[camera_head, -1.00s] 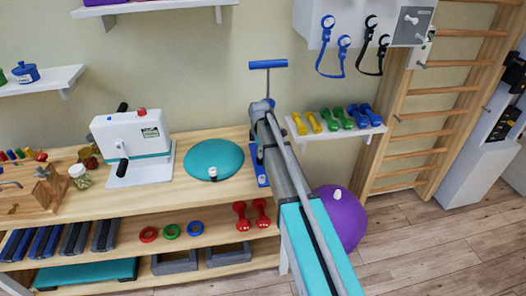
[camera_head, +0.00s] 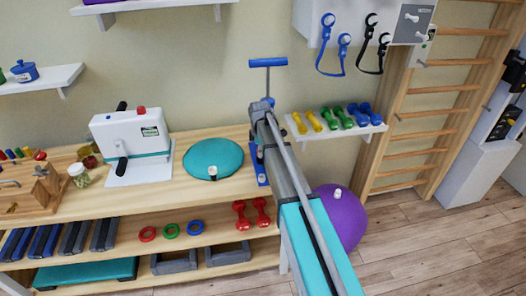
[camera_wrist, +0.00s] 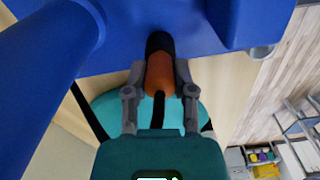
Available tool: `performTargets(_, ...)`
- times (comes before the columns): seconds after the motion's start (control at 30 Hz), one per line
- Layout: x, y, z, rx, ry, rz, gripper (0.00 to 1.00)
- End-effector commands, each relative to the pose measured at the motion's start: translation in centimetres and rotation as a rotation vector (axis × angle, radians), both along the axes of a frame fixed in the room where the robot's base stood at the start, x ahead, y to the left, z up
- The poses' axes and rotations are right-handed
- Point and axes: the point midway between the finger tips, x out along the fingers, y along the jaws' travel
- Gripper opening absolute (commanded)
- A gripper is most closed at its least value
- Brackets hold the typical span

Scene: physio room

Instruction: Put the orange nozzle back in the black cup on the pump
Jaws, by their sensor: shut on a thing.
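The blue pump, with its T-handle (camera_head: 268,62), stands at the right end of the wooden bench, partly hidden behind my arm. In the wrist view its blue body (camera_wrist: 110,55) fills the top and left. My gripper (camera_wrist: 159,76) is shut on the orange nozzle (camera_wrist: 160,73), one finger on each side. A black hose (camera_wrist: 160,105) runs from the nozzle towards my palm. The nozzle's far end meets the black cup (camera_wrist: 158,42) against the blue body. I cannot tell how deep it sits. In the head view the nozzle and cup are hidden.
A teal disc cushion (camera_head: 213,157) lies on the bench left of the pump, with a white machine (camera_head: 132,140) beyond it. A shelf (camera_head: 335,132) with small dumbbells is to the right. A purple ball (camera_head: 342,218) sits on the floor near my arm.

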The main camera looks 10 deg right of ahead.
Motion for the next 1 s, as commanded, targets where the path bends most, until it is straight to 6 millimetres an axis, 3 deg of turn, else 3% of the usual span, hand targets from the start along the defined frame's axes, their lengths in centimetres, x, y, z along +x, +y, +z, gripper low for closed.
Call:
performTargets(0.07, 0.00, 0.01, -0.14, 0.000, 0.000, 0.000, 0.00)
performTargets(0.1, 0.00, 0.02, -0.07, 0.000, 0.000, 0.000, 0.41)
performTargets(0.3, -0.01, 0.03, -0.06, 0.000, 0.000, 0.000, 0.74)
performTargets(1.0, 0.00, 0.04, 0.17, 0.000, 0.000, 0.001, 0.77)
